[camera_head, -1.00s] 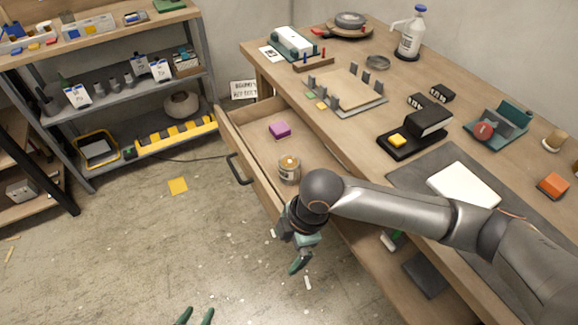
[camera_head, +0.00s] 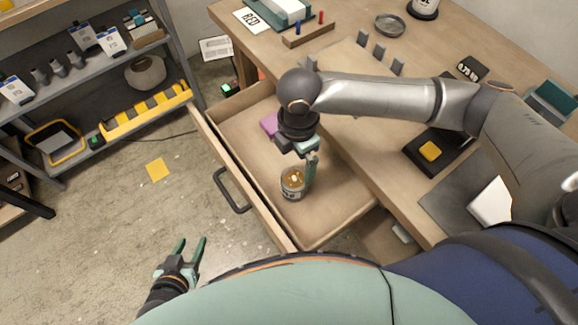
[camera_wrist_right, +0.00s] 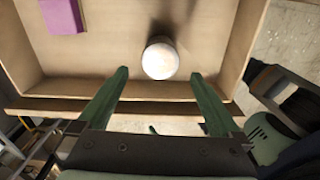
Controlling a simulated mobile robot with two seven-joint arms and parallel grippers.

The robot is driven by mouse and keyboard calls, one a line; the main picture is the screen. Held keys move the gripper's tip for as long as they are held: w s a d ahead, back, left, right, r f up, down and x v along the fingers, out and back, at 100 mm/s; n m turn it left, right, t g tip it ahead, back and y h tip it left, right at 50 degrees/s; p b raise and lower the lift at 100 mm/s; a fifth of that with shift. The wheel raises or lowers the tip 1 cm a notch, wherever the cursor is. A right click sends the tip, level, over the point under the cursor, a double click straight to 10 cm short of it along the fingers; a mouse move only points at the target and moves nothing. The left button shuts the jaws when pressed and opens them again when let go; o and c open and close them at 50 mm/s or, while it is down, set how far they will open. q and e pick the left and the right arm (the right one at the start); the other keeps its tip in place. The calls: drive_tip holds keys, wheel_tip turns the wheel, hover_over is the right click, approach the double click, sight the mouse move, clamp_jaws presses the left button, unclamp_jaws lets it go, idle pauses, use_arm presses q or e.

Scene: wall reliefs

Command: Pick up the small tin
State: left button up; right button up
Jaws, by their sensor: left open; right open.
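The small tin (camera_head: 292,188) stands upright in the open wooden drawer (camera_head: 250,178), near its front end. In the right wrist view the tin (camera_wrist_right: 160,60) shows as a pale round top, ahead of and between the fingertips. My right gripper (camera_head: 304,172) is open and empty, over the drawer right by the tin; one finger shows beside the tin in the head view. I cannot tell how much height separates them. My left gripper (camera_head: 189,243) is open and empty over the floor, left of the drawer.
A purple block (camera_head: 269,124) lies farther back in the drawer; it also shows in the right wrist view (camera_wrist_right: 62,16). The drawer handle (camera_head: 231,192) sticks out to the left. The workbench (camera_head: 345,132) stands to the right. Shelves (camera_head: 90,85) are at the left, with open floor between.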

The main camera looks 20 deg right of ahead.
sight(296, 179)
drive_tip(key=f, duration=0.5)
drive_tip(key=shift+s+f, duration=0.25)
drive_tip(key=shift+f, duration=0.15)
drive_tip(key=shift+w+a+f+b, duration=0.1)
drive_tip(key=shift+f+b, duration=0.15)
drive_tip(key=shift+f, duration=1.3)
drive_tip(key=shift+a+f+b, duration=0.1)
drive_tip(key=shift+f+b, duration=0.1)
drive_tip(key=shift+f, duration=1.35)
drive_tip(key=shift+r, duration=0.1)
drive_tip(key=c, duration=1.5)
